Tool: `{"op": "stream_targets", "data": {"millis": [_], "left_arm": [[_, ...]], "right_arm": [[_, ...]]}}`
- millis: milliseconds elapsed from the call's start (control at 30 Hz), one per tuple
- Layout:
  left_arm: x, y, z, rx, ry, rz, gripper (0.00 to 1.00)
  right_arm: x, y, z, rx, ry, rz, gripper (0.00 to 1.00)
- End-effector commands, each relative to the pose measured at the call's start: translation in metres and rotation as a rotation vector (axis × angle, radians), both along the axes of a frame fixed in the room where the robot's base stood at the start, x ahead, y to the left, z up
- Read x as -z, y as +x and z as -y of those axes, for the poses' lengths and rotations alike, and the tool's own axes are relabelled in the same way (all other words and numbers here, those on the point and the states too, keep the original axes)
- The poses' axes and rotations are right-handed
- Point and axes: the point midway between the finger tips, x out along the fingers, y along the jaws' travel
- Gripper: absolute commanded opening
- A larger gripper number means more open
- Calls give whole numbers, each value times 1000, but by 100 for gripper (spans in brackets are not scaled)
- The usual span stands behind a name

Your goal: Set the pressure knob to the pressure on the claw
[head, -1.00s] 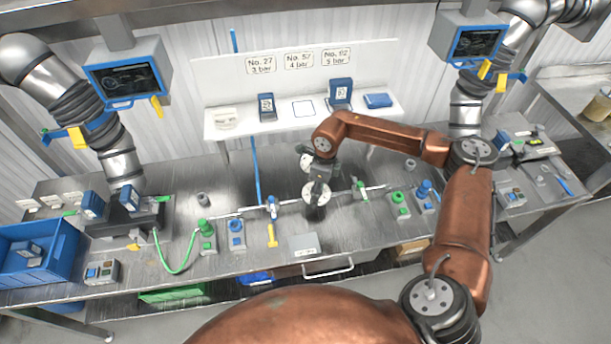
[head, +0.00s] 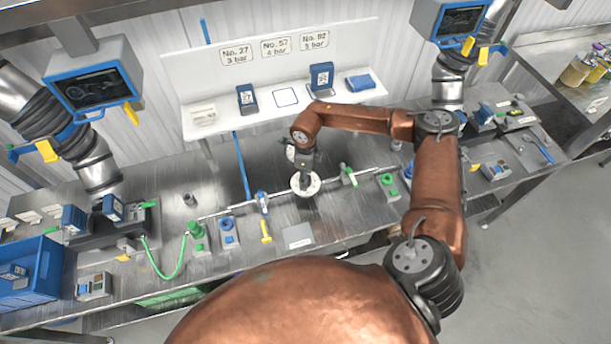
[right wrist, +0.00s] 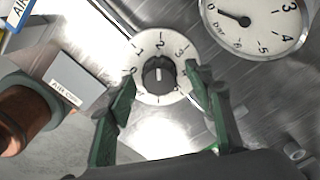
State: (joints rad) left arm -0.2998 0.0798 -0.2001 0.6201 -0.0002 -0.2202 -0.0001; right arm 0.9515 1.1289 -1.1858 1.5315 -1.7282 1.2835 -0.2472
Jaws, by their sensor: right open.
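The pressure knob (right wrist: 158,74) is black with a white mark and sits at the centre of a round white dial (right wrist: 158,96) numbered from 0 upward. Its mark stands upright in the right wrist view, toward the 2. My right gripper (right wrist: 160,82) is open, its green fingers on either side of the dial, not closed on the knob. In the head view the right gripper (head: 307,172) is over the white dial at the middle of the bench. A round gauge in bar (right wrist: 255,22) is beside it, needle near 0. My left gripper is not in view.
The shelf (head: 220,122) has an empty outlined spot under No. 57. A blue bin (head: 40,290) stands at the left.

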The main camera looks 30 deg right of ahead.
Motion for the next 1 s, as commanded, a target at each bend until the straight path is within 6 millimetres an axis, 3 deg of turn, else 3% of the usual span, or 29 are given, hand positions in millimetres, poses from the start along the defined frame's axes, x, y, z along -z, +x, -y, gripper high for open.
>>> {"op": "stream_targets", "data": {"millis": [267,867,1000], "left_arm": [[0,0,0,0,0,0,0],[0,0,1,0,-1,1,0],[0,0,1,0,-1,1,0]], "right_arm": [[2,0,0,0,0,0,47],[1,0,0,0,0,0,6],[1,0,0,5,0,0,6]]}}
